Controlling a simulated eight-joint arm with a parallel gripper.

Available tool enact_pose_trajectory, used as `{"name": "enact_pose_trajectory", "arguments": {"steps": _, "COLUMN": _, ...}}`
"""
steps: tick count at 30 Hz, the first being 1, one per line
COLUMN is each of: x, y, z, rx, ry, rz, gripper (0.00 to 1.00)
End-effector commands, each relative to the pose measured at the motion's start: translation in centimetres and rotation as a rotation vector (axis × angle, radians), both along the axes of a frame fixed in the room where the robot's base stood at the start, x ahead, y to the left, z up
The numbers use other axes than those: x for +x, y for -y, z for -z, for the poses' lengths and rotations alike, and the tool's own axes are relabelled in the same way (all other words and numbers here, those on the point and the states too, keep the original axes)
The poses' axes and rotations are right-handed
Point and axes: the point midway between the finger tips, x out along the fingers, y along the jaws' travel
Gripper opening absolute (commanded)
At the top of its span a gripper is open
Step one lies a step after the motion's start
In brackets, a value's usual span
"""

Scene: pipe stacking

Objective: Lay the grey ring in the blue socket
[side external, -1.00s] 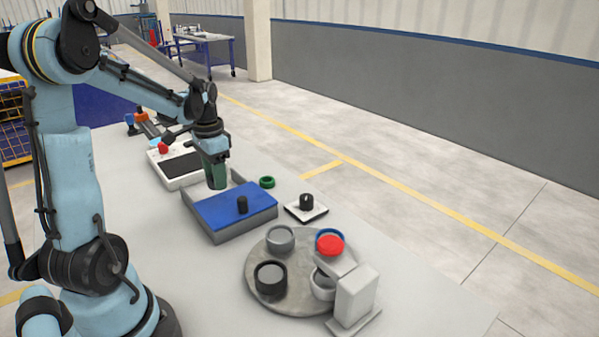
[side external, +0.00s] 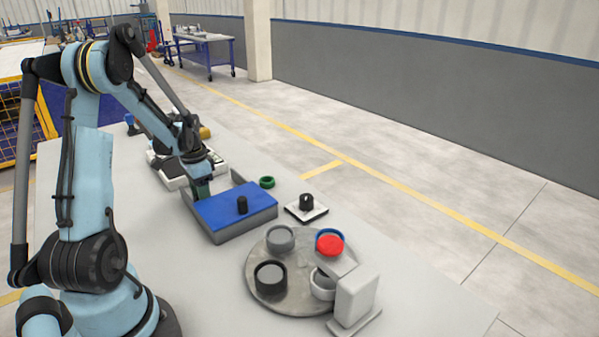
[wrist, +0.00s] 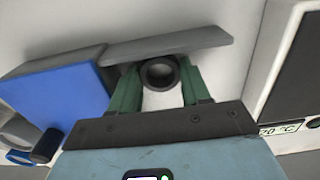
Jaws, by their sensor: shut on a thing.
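My gripper (wrist: 160,88) has green fingers, shut on a dark grey ring (wrist: 160,73) in the wrist view. In the side view my gripper (side external: 202,190) is low beside the blue-lidded box, and the ring is hidden there. The blue socket (side external: 323,233) is a blue rim on the round turntable (side external: 262,247), far to the right of my gripper. A red disc (side external: 330,246) covers part of the socket, and I cannot tell whether it lies in it or above it.
A green ring (side external: 267,182) and a black dial on a white plate (side external: 306,205) stand behind. Grey cups (side external: 280,238) share the turntable, and a grey post (side external: 356,296) leans over its front edge.

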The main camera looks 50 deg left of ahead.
Motion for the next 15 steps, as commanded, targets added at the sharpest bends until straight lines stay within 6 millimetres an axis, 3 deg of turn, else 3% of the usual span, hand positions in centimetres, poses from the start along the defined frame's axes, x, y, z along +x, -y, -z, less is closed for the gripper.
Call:
{"name": "enact_pose_trajectory", "arguments": {"steps": 7, "x": 0.02, "y": 0.0, "z": 0.25, "rx": 0.0, "ry": 0.0, "rz": 0.0, "gripper": 0.18}}
{"name": "enact_pose_trajectory", "arguments": {"steps": 8, "x": 0.03, "y": -0.01, "z": 0.28, "rx": 0.0, "ry": 0.0, "rz": 0.0, "gripper": 0.48}}
{"name": "enact_pose_trajectory", "arguments": {"steps": 9, "x": 0.02, "y": 0.0, "z": 0.25, "rx": 0.0, "ry": 0.0, "rz": 0.0, "gripper": 0.54}}
{"name": "enact_pose_trajectory", "arguments": {"steps": 15, "x": 0.02, "y": 0.0, "z": 0.23, "rx": 0.0, "ry": 0.0, "rz": 0.0, "gripper": 0.57}}
